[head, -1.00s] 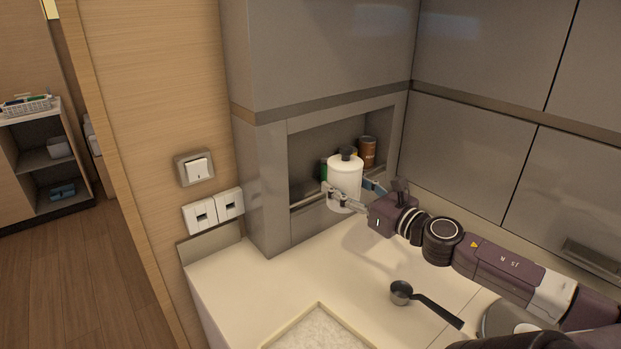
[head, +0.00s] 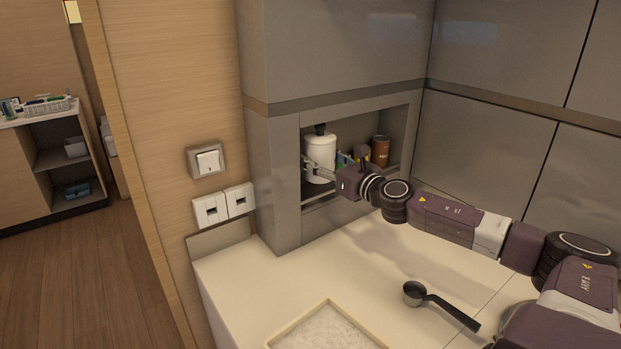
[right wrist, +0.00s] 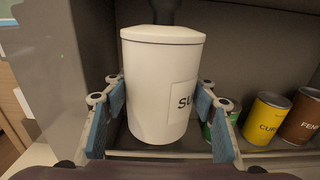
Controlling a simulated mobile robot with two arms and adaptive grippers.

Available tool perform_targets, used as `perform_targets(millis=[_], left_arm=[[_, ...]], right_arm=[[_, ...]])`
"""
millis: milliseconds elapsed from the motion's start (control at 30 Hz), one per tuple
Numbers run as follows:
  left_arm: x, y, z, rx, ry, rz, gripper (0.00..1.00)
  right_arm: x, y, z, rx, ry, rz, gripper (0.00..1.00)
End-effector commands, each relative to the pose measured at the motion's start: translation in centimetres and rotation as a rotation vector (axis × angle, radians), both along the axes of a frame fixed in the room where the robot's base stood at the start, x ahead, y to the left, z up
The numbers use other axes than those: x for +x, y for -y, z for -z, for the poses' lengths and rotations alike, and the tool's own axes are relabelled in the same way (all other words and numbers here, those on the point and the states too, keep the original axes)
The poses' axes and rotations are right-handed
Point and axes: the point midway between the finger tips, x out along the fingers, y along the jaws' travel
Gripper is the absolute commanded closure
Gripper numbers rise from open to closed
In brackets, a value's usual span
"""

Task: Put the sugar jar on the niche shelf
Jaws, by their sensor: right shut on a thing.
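The sugar jar (head: 320,155) is a white cylinder with a dark knob on its lid. It is upright inside the left part of the niche, at the niche shelf (head: 322,200); I cannot tell whether its base touches the shelf. In the right wrist view the jar (right wrist: 160,85) shows part of a label reading "SU". My right gripper (head: 324,172) reaches in from the right and is shut on the jar. Its blue finger pads (right wrist: 162,125) stand on both sides of the jar. My left gripper is not in view.
A green tin (right wrist: 222,128), a yellow tin (right wrist: 266,118) and a brown tin (head: 380,151) stand to the right in the niche. The niche's left wall (right wrist: 62,60) is close to the jar. A black scoop (head: 440,303) and a pale tray (head: 280,338) lie on the counter below.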

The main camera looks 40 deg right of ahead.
Motion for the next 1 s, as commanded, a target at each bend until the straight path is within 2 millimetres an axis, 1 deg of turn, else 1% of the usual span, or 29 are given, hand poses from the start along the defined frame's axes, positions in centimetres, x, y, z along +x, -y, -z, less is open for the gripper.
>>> perform_targets(millis=[33,200,367,633,700,800,1000], left_arm=[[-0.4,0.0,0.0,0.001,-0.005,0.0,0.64],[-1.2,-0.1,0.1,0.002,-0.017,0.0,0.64],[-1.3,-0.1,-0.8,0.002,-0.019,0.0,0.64],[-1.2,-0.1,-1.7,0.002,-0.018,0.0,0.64],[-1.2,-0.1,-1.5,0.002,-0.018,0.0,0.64],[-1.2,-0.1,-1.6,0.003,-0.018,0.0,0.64],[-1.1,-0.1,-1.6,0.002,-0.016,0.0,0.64]], right_arm=[[0.4,0.1,-0.5,-0.001,0.008,0.0,0.83],[1.3,0.2,-0.6,-0.005,0.008,0.001,0.83],[2.2,0.7,-0.7,0.0,0.007,0.007,0.83],[4.0,0.5,-0.7,-0.002,0.006,0.0,0.83],[4.0,0.4,1.1,0.003,0.0,-0.001,0.83],[3.9,0.4,2.3,0.001,0.0,0.0,0.83],[3.9,0.5,3.4,-0.002,0.002,0.0,0.83]])
